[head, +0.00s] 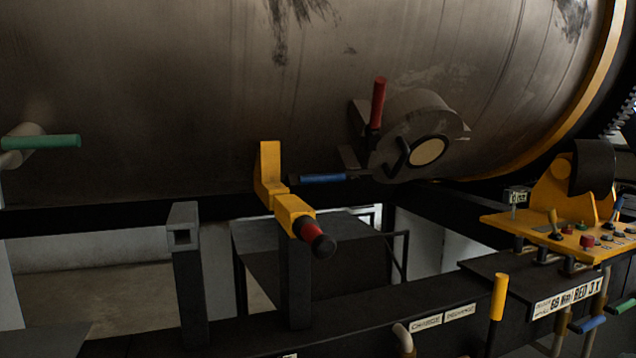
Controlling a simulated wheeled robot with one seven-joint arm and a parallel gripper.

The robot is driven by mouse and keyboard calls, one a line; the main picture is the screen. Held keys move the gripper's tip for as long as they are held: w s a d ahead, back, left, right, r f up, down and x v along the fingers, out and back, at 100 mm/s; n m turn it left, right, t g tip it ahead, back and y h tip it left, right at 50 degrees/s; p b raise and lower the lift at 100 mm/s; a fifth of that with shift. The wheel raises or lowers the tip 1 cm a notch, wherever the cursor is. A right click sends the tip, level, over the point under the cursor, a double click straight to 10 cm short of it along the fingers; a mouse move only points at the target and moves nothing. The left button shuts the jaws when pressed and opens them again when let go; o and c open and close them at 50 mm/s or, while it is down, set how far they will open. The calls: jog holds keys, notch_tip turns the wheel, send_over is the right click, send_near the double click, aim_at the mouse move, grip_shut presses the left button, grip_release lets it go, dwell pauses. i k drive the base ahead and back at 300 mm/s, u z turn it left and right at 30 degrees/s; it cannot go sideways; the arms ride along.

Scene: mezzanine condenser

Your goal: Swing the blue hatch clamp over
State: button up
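The blue hatch clamp handle (323,178) lies nearly level, pointing left from the lower left of the round hatch (408,108) on the big drum. The hatch has a pale disc in its face. A second clamp with a red handle (378,101) stands upright at the hatch's upper left. A dark bracket lies between the blue handle and the hatch; how the clamp seats there is too small to tell. My gripper is not in view, and nothing is seen touching the blue handle.
A yellow lever with a red and black grip (311,234) juts forward, left of and below the blue handle. A green handle (54,141) is at far left. A yellow control panel (530,226) stands right. A dark beam (240,335) with posts crosses the front.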

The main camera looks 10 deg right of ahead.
aim_at(352, 177)
jog(key=k, duration=1.2)
jog(key=z, duration=0.7)
jog(key=i, duration=1.25)
jog(key=u, duration=0.7)
jog(key=i, duration=0.75)
jog(key=u, duration=0.8)
